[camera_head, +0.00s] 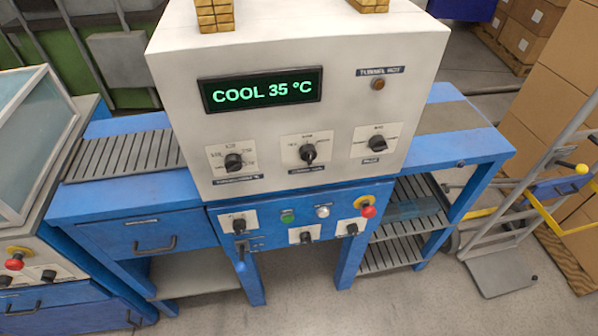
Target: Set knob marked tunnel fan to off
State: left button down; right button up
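Three black knobs sit in a row on the white control box: a left knob (233,161), a middle knob (308,153) and a right knob (377,142). Each has a white scale plate and a dark label strip below. The strips are too small to read surely, so I cannot tell for certain which is the tunnel fan knob; the middle strip may say it. The middle knob's grip seems to stand roughly upright, but its pointed position is not clear. The display (262,92) reads "COOL 35 °C". Neither of my grippers is in view.
A lamp (377,84) labelled "TUNNEL HOT" looks unlit. Below, the blue panel carries more knobs, a green button (287,216), and a red button (367,211) sticking out. Yellowish stacked blocks (215,14) stand on the box. A hand truck (500,270) and cartons stand right.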

aim_at(308, 152)
jog(key=k, duration=0.5)
jog(key=z, duration=1.9)
jog(key=i, duration=1.15)
jog(key=u, duration=1.95)
